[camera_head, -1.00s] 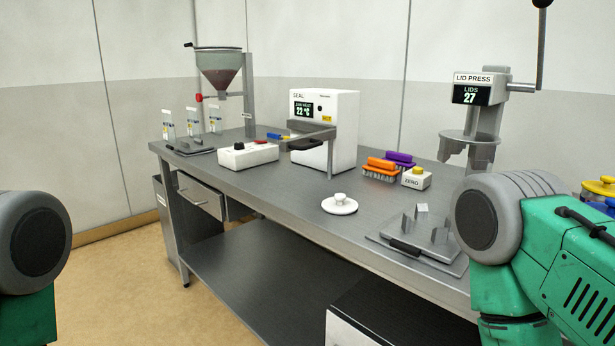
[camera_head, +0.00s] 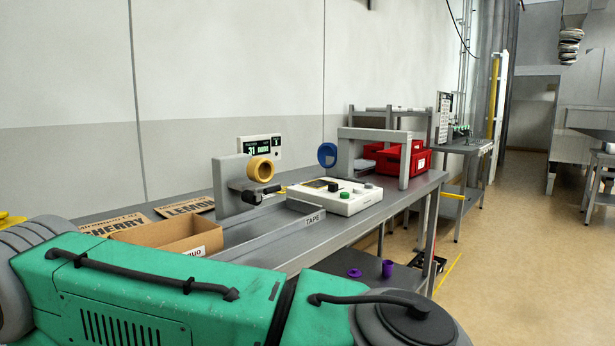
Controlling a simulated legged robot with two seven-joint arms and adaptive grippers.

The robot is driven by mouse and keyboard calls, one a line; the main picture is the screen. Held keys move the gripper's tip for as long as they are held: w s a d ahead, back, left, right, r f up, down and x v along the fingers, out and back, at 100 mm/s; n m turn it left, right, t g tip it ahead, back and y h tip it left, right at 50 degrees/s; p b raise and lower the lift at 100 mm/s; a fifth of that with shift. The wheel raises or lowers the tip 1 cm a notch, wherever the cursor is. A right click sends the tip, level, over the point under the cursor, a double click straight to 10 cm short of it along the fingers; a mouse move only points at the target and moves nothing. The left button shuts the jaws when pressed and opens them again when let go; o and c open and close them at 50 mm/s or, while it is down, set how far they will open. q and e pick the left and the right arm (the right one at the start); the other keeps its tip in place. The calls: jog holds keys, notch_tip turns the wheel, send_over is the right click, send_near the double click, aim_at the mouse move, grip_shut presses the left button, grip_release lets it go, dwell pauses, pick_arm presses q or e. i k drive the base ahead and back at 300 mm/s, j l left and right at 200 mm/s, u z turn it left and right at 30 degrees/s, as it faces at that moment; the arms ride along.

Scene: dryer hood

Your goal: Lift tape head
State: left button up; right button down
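A tape unit with a tan tape roll (camera_head: 260,169) stands on the metal bench behind the label TAPE (camera_head: 315,218). It has a grey upright plate (camera_head: 231,185) and a dark handle (camera_head: 268,190) low beside the roll. A blue roll (camera_head: 327,155) sits to its right, by a grey arch frame (camera_head: 404,153) over the bench. I cannot tell which of these parts is the tape head. A green link of one of my arms crosses the foreground below the bench edge. Neither gripper is in view.
An open cardboard box (camera_head: 165,236) and flat cartons (camera_head: 188,206) lie left of the tape unit. A white control box (camera_head: 335,196) with buttons and red bins (camera_head: 393,160) are to the right. Purple parts (camera_head: 388,268) lie on the lower shelf.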

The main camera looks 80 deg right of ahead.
aim_at(260, 171)
jog(key=z, duration=2.3)
